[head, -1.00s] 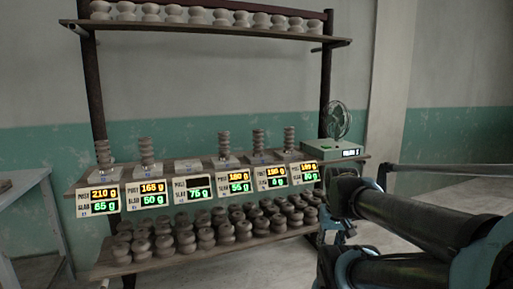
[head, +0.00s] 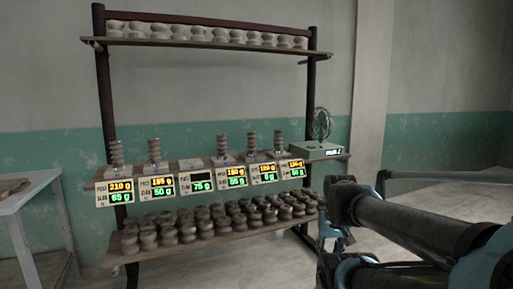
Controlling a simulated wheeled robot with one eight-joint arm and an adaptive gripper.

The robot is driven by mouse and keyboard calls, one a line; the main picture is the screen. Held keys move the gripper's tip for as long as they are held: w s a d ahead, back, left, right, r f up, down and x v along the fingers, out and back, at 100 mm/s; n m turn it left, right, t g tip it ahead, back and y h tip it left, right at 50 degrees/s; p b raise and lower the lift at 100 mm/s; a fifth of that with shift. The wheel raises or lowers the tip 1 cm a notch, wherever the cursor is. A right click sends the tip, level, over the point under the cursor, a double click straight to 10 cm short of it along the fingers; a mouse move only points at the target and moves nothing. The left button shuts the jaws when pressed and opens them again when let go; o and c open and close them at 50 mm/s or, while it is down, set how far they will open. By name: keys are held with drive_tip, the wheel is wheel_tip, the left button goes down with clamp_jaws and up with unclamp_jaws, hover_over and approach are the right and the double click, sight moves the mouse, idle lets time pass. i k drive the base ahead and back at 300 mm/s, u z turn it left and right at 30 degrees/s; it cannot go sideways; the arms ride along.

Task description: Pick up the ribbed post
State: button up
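Several grey ribbed posts stand upright in a row on the middle shelf (head: 335,158). From left to right they are one post (head: 116,152), a second (head: 154,148), a third (head: 222,142), a fourth (head: 251,141) and a fifth (head: 279,138). I cannot tell which post the task means. My dark arm fills the lower right, apart from the rack. Bluish parts at its far end (head: 334,232) may be my gripper; its fingers are not clear.
Pale clay pieces line the top shelf (head: 210,42); many squat grey pieces fill the bottom shelf (head: 160,262). Lit weight displays (head: 121,191) front the middle shelf. A green scale (head: 318,150) and fan (head: 322,123) stand at its right end. A table (head: 28,185) is at left.

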sight(252, 136)
drive_tip(key=z, duration=0.4)
drive_tip(key=i, duration=1.3)
drive_tip(key=u, duration=0.2)
